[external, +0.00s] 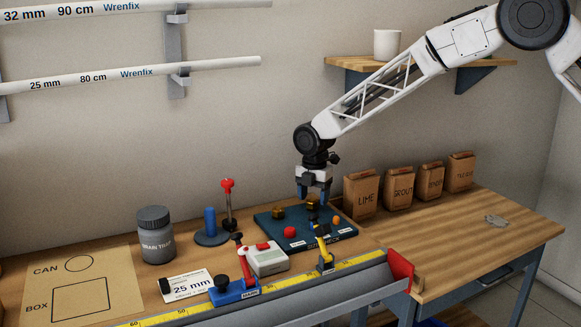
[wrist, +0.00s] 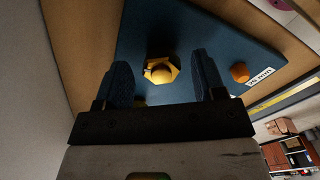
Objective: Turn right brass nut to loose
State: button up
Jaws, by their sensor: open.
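The blue board (external: 268,227) lies on the bench and carries two brass nuts. The left brass nut (external: 278,212) stands clear near the board's back edge. The right brass nut (external: 313,204) is directly below my gripper (external: 313,194), which points straight down. The fingers are open, with a visible gap on each side of the nut. How far the fingertips are above the board is hard to tell.
A red knob (external: 289,232) and an orange knob (external: 336,219) sit on the board; the orange one also shows in the wrist view (wrist: 240,72). A yellow-handled clamp (external: 325,250) stands in front. Paper bags (external: 361,194) stand at right.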

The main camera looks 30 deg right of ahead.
aim_at(316, 200)
jog(key=shift+r, duration=3.35)
jog(key=shift+s+d+r, duration=0.15)
jog(key=shift+s+r, duration=0.05)
jog(key=shift+s, duration=0.2)
jog(key=s+d+r+m+t, duration=0.1)
jog(key=s+d+r+m, duration=0.65)
jog(key=s+d, duration=0.45)
jog(key=s+d+r+m, duration=0.6)
jog(key=s+d+r, duration=0.2)
jog(key=s+d, duration=0.45)
jog(key=s+d+m, duration=0.5)
jog(key=s+d, duration=0.1)
jog(key=s, duration=0.6)
jog(key=s+d+f+m+t, duration=0.1)
jog(key=s+d+m, duration=0.5)
jog(key=s, duration=0.7)
jog(key=shift+d+t, duration=0.3)
jog(key=shift+d, duration=0.2)
